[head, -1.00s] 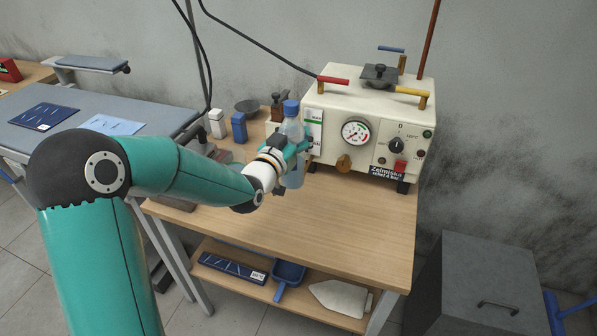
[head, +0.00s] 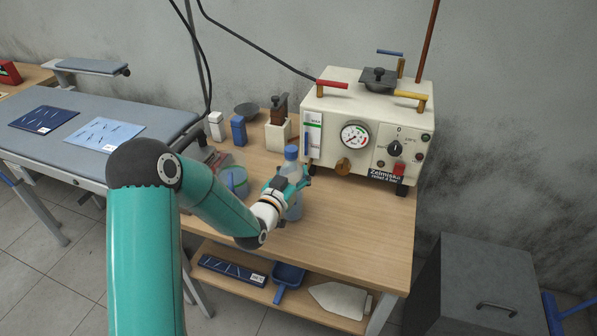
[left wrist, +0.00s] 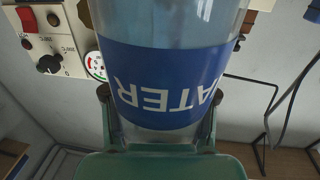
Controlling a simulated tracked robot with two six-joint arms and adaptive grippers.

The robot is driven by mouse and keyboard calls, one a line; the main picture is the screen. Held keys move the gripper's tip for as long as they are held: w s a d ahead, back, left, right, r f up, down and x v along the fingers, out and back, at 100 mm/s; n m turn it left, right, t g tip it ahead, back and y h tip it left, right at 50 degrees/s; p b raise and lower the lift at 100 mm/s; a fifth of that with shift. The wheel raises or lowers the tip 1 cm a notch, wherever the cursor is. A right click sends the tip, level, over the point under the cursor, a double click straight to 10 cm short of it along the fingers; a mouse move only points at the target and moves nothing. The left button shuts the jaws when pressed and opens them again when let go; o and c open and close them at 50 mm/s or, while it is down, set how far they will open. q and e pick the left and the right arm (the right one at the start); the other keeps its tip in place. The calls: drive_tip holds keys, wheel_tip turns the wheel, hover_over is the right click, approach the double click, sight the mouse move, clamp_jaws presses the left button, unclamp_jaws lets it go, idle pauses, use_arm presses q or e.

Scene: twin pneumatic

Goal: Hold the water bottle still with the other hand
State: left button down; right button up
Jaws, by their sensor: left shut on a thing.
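The water bottle (head: 293,204) is clear with a blue cap, and it stands upright at the table's middle, in front of the white machine. My left gripper (head: 289,186) is shut around the bottle's side. In the left wrist view the bottle's blue label (left wrist: 165,85) fills the middle, with the letters "ATER" upside down, and the fingers (left wrist: 158,117) sit on both sides of the bottle. I cannot tell whether its base touches the table. My right gripper is not in view.
The white machine (head: 365,130) with gauge and coloured handles stands behind. A green-rimmed container (head: 234,180), a blue box (head: 238,129) and a white box (head: 216,125) stand to the left. The wooden table (head: 345,228) is clear at the front right.

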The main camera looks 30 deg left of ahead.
use_arm(q)
drive_tip(key=shift+f, duration=0.4)
drive_tip(key=shift+c, duration=1.7)
unclamp_jaws()
